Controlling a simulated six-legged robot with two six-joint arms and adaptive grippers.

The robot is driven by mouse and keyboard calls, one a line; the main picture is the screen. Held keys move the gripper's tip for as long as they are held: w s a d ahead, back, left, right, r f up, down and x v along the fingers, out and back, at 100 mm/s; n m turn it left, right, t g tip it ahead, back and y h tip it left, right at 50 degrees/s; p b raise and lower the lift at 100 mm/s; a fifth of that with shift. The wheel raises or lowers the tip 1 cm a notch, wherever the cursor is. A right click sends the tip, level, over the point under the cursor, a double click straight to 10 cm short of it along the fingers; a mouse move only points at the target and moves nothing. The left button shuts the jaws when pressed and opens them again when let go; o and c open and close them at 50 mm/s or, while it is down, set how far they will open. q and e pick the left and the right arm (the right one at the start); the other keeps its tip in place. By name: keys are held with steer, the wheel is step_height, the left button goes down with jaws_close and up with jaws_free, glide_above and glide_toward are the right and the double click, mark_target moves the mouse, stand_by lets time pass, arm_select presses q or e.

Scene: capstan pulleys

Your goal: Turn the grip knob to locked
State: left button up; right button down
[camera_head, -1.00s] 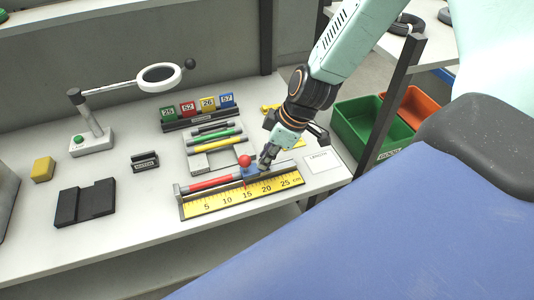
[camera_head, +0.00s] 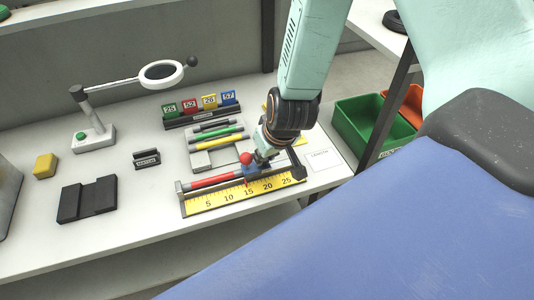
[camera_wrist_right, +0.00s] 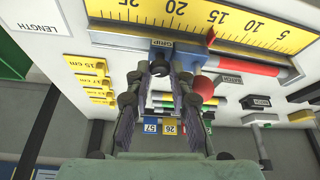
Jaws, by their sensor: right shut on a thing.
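A yellow length gauge (camera_head: 215,199) with a centimetre scale lies at the bench's front. A blue slider block (camera_head: 250,171) with a red ball (camera_head: 246,158) sits on it, beside the right end of a red rod (camera_head: 212,181). In the right wrist view the blue block (camera_wrist_right: 194,45) carries a "GRIP" label, and a dark grip knob (camera_wrist_right: 160,69) shows below it. My right gripper (camera_wrist_right: 161,76) has its fingertips closed around this knob; they partly hide it. In the head view my right gripper (camera_head: 263,158) is at the block. My left gripper is out of view.
A rack of coloured rods (camera_head: 216,140) and numbered tags (camera_head: 208,102) stand behind the gauge. A magnifier lamp (camera_head: 95,135), a yellow block (camera_head: 45,166) and a black block (camera_head: 88,199) are on the left. A green bin (camera_head: 360,130) is right of the bench.

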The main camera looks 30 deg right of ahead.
steer(key=shift+s+a+f+m+h, duration=0.1)
steer(key=shift+s+m+h, duration=0.15)
steer(key=shift+m, duration=0.55)
steer(key=c, duration=1.5)
jaws_free()
steer(key=shift+c, duration=0.2)
steer(key=o, duration=0.4)
steer(key=shift+w, duration=0.2)
steer(key=shift+r, duration=0.7)
steer(key=shift+v, duration=3.4)
